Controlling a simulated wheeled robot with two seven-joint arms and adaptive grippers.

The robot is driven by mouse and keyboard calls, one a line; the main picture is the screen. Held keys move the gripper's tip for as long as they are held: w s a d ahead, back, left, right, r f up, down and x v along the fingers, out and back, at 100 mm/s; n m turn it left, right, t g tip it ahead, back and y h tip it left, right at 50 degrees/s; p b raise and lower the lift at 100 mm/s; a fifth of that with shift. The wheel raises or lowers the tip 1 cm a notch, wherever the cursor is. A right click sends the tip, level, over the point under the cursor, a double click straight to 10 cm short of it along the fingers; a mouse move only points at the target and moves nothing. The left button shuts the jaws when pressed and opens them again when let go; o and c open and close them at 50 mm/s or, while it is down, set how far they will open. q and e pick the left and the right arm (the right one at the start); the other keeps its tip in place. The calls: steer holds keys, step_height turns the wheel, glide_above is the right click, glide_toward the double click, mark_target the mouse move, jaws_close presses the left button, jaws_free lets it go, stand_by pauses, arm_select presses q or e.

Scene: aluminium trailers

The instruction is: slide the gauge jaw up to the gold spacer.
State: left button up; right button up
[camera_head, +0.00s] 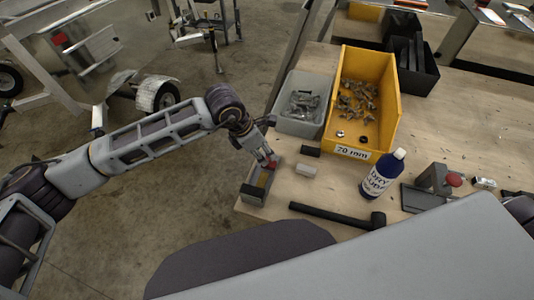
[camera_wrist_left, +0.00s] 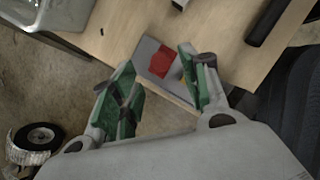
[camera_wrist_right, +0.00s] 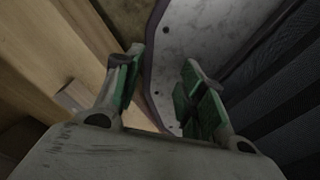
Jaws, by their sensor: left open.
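The gauge is a grey channel-like block (camera_head: 251,194) at the table's near left corner; its grey end also shows in the left wrist view (camera_wrist_left: 145,50). The red jaw (camera_head: 273,164) is at its far end and lies between my left fingers in the left wrist view (camera_wrist_left: 162,62). The gold spacer (camera_head: 263,179) sits in the gauge, nearer than the jaw; the right finger mostly hides it in the left wrist view. My left gripper (camera_wrist_left: 158,63) is open above the gauge. My right gripper (camera_wrist_right: 163,58) is open and empty, away from the gauge.
A yellow bin (camera_head: 387,110) and a grey bin (camera_head: 300,127) stand behind. The table edge is close on the left.

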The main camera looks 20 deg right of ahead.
mark_target(267, 158)
arm_select(q)
steer(key=shift+x, duration=2)
